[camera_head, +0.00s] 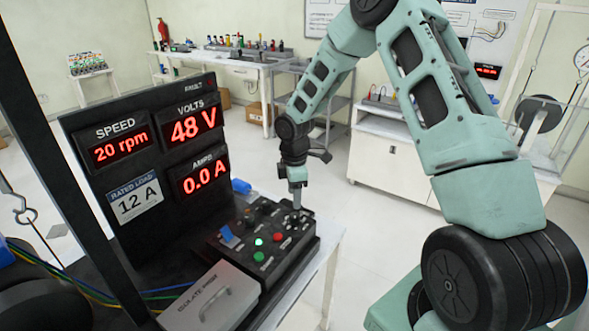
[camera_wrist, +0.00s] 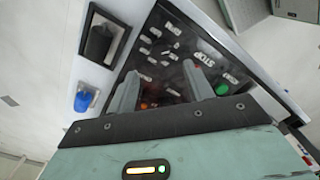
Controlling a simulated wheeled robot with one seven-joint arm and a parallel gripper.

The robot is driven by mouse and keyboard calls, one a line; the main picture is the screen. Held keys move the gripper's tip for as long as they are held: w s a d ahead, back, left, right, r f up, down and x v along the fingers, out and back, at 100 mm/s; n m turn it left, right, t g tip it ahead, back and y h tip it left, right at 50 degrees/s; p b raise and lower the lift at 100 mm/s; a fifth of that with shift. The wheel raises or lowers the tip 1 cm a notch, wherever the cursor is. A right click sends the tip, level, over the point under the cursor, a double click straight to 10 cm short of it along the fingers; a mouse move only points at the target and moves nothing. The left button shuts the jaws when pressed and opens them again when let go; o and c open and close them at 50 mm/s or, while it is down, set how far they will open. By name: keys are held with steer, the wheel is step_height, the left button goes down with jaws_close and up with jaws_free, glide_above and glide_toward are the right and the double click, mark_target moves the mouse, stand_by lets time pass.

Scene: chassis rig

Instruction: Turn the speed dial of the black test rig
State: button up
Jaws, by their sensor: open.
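The black test rig (camera_head: 85,135) stands at the left in the head view. Its displays read SPEED 20 rpm (camera_head: 119,152), VOLTS 48 V (camera_head: 193,124) and AMPS 0.0 A (camera_head: 203,179). Its black control box (camera_head: 285,262) carries buttons and dark knobs, with a green light lit. I cannot tell which knob is the speed dial. My gripper (camera_head: 296,204) points down over the box's far right corner. In the wrist view my gripper (camera_wrist: 162,82) is open, its two fingers apart over the labelled black panel (camera_wrist: 175,55), with nothing seen held. The fingers hide part of the panel.
A grey box with a handle, marked ISOLATE (camera_head: 212,297), sits in front of the control box. A blue item (camera_wrist: 82,102) and a black one (camera_wrist: 100,42) lie beside the panel on the white bench top. A white cabinet (camera_head: 385,160) stands behind; floor between is clear.

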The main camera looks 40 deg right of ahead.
step_height(320, 180, up, 10)
steer(key=b, duration=0.1)
stand_by(0.6)
